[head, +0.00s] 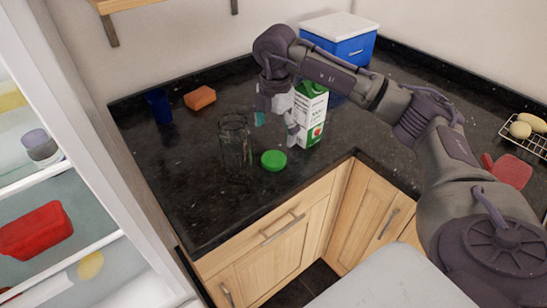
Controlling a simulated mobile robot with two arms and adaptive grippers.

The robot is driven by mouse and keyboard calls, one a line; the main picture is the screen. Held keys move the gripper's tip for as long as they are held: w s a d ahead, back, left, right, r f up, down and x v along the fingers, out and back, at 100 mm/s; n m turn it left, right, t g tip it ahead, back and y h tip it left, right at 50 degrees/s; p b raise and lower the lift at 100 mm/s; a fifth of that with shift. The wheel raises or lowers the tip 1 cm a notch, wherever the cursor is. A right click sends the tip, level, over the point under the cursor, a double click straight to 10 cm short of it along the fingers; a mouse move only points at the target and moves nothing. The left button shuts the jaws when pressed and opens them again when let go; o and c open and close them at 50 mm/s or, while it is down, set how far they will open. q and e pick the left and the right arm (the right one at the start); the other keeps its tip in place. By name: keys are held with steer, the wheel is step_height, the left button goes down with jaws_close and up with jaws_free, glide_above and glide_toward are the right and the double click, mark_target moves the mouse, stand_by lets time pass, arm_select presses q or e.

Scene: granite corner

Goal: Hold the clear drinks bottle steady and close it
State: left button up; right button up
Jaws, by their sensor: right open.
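The clear drinks bottle (235,148) stands upright on the dark granite counter, near the inner corner's left side. Its top looks open, with no cap seen on it. A round green cap (273,160) lies on the counter just right of the bottle. My right gripper (276,129) reaches down from the right, open and empty. Its fingers are spread above and behind the green cap, right of the bottle, in front of the carton. My left gripper is not in view.
A green and white carton (312,112) stands close behind my right gripper. A blue box (341,46) with a white lid is at the back. An orange sponge (200,97) and dark blue cup (158,106) lie left. An open fridge (95,120) borders the left. Counter left of the bottle is clear.

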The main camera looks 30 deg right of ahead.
mark_target(274, 158)
step_height(274, 158, down, 2)
steer(key=shift+s+f, duration=0.1)
steer(key=shift+f, duration=0.35)
steer(key=shift+f+p, duration=0.35)
steer(key=shift+p, duration=0.05)
step_height(274, 158, down, 4)
steer(key=shift+a+f+p, duration=0.1)
steer(key=shift+f+p, duration=0.15)
steer(key=shift+p, duration=0.3)
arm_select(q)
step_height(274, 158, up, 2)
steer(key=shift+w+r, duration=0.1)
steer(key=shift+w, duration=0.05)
arm_select(e)
steer(key=c, duration=0.9)
